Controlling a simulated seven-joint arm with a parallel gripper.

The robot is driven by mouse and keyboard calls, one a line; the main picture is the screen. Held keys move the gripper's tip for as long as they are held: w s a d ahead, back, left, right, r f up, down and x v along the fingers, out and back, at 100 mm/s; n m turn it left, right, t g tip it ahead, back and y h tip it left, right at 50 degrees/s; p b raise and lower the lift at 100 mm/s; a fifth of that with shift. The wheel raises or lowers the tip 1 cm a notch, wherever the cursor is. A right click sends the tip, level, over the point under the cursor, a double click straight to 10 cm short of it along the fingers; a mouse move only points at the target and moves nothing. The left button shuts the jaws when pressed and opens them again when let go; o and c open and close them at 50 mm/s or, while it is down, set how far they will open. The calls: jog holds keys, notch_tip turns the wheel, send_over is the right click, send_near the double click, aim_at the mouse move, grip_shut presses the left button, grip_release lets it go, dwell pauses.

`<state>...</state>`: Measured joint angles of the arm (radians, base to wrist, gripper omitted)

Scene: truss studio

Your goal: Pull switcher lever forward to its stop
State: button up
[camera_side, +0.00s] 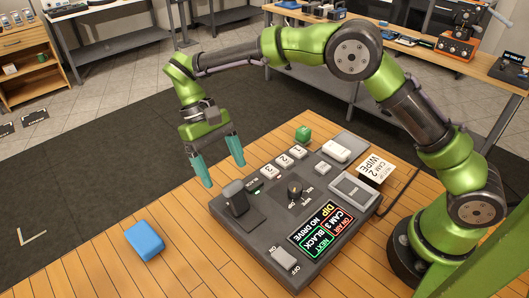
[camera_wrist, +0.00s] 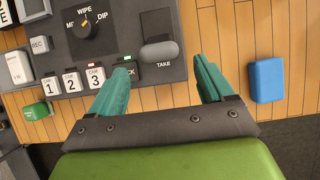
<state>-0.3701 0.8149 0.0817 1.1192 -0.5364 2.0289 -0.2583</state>
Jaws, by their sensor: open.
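The switcher (camera_side: 262,238) is a dark grey console lying on the wooden table. Its lever (camera_side: 234,196) has a chunky dark grey handle and stands at the console's left end. In the wrist view the lever (camera_wrist: 160,51) shows beside the word TAKE. My gripper (camera_side: 224,174) is open and empty, with teal fingers pointing down. It is above and behind the lever in the side view. In the wrist view my gripper (camera_wrist: 165,62) has its fingers apart, with the lever between and beyond the tips. I see no contact, though the exact gap is unclear.
A blue block (camera_side: 144,240) lies on the table left of the console. A green block (camera_side: 303,133) is behind it, by the white numbered buttons (camera_side: 284,160). A selector knob (camera_side: 295,190) stands mid-console. A "CAM 2 WIPE" card (camera_side: 375,167) is at right.

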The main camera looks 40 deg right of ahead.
jog(key=v, duration=0.8)
jog(key=shift+r, duration=0.1)
jog(key=s+d+r+t, duration=0.1)
jog(key=s+d+t, duration=0.3)
jog(key=d, duration=0.5)
jog(key=s+d+r+m+t+y, duration=0.1)
jog(key=s+d+t, duration=0.3)
jog(key=s, duration=0.4)
jog(key=s+d+r+m+t+y, duration=0.1)
jog(key=s+d+r+m+t, duration=0.2)
jog(key=s, duration=0.5)
jog(key=shift+s+d+r+t, duration=0.15)
jog(key=shift+s+d+t, duration=0.25)
jog(key=shift+d+t, duration=0.7)
jog(key=shift+d, duration=0.15)
